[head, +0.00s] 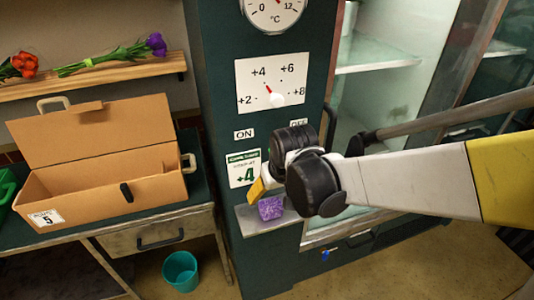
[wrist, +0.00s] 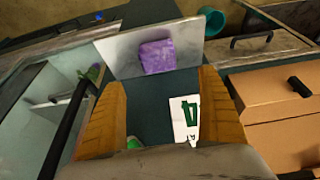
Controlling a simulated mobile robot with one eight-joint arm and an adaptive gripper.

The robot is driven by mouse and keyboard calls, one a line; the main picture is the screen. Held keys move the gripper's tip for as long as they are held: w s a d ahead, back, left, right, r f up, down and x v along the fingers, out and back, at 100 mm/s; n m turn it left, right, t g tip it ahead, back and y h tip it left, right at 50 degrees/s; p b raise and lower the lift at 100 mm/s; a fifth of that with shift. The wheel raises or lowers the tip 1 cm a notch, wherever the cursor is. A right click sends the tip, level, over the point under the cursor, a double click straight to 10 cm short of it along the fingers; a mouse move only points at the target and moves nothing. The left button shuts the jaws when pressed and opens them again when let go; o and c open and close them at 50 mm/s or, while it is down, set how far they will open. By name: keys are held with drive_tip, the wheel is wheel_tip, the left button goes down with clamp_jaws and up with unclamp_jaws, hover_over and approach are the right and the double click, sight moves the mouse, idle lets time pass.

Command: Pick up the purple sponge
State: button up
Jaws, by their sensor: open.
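The purple sponge (head: 271,207) rests on a small grey ledge (head: 248,222) on the front of the dark green cabinet. In the wrist view the sponge (wrist: 157,56) lies on the pale ledge (wrist: 190,38), ahead of and between the yellow-orange fingers. My gripper (head: 258,188) is just above and left of the sponge in the head view, and my arm's dark joints partly cover the space behind it. In the wrist view my gripper (wrist: 162,78) is open, with its fingers wide apart and nothing held between them.
A cardboard box (head: 158,190) with its lid up stands on the table at left. A teal bin (head: 180,272) is on the floor. A dial panel (head: 272,82) is above the ledge. A glass-doored cooler (head: 375,55) with a dark handle is at right.

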sight(270, 204)
drive_tip(key=x, duration=0.2)
drive_tip(key=b+x, duration=0.1)
drive_tip(key=x, duration=0.1)
drive_tip(key=shift+d+f+b, duration=0.25)
drive_tip(key=shift+b, duration=0.05)
drive_tip(key=b+x, duration=0.3)
drive_tip(key=x, duration=0.2)
drive_tip(key=shift+w+a+f, duration=0.1)
drive_tip(key=shift+a+f, duration=0.05)
drive_tip(key=shift+f, duration=0.15)
drive_tip(key=shift+r, duration=0.1)
drive_tip(key=shift+c, duration=0.8)
drive_tip(key=c, duration=1)
